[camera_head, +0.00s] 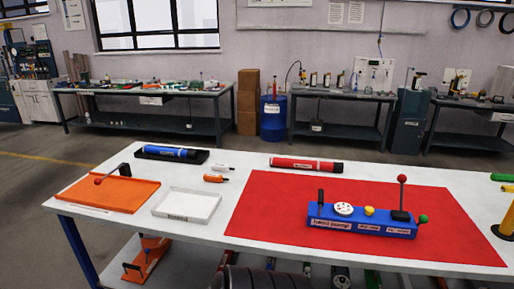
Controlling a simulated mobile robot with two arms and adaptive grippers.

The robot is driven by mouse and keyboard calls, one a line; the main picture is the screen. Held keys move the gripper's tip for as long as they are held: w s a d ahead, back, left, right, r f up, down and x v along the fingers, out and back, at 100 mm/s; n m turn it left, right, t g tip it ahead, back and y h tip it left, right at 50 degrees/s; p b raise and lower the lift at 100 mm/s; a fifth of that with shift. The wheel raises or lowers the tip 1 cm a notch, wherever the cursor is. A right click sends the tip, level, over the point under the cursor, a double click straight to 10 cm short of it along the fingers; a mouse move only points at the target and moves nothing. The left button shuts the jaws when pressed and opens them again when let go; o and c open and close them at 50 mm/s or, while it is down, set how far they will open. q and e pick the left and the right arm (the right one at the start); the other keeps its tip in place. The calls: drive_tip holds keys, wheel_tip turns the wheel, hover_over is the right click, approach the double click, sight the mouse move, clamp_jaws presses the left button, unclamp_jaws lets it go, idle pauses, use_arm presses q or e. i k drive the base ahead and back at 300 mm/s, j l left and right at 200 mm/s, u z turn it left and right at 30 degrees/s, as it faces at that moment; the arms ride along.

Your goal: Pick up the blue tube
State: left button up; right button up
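The blue tube (172,151) lies in a black holder (200,157) near the far left edge of the white table. It has a black end at its right and a pale label on its side. Neither of my grippers shows in the head view, so nothing is seen touching the tube.
A red tube (305,164) lies at the back middle. An orange tray (128,196), a white tray (163,213) and small bottles (216,178) are on the left. A blue device (360,226) with levers stands on a red mat (265,225).

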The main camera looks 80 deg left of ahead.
sight(181, 153)
drive_tip(key=u, duration=3.45)
drive_tip(key=i+j+u, duration=0.25)
drive_tip(key=i+u, duration=0.65)
drive_tip(key=i+j+u, duration=0.35)
drive_tip(key=i, duration=0.35)
drive_tip(key=i+j+u, duration=0.1)
drive_tip(key=i+u, duration=0.3)
drive_tip(key=i, duration=0.3)
drive_tip(key=i+u, duration=0.35)
drive_tip(key=i, duration=0.35)
drive_tip(key=i+l+z, duration=0.1)
drive_tip(key=i+z, duration=0.3)
drive_tip(key=i, duration=0.15)
drive_tip(key=i+j+z, duration=0.1)
drive_tip(key=i+z, duration=0.3)
drive_tip(key=i+j+z, duration=0.4)
drive_tip(key=i, duration=0.2)
drive_tip(key=i+l+z, duration=0.2)
drive_tip(key=z, duration=0.3)
drive_tip(key=i+z, duration=0.75)
drive_tip(key=z, duration=0.2)
drive_tip(key=i+j+z, duration=0.15)
drive_tip(key=i+z, duration=0.15)
drive_tip(key=z, duration=0.15)
drive_tip(key=i+j+z, duration=0.25)
drive_tip(key=z, duration=0.25)
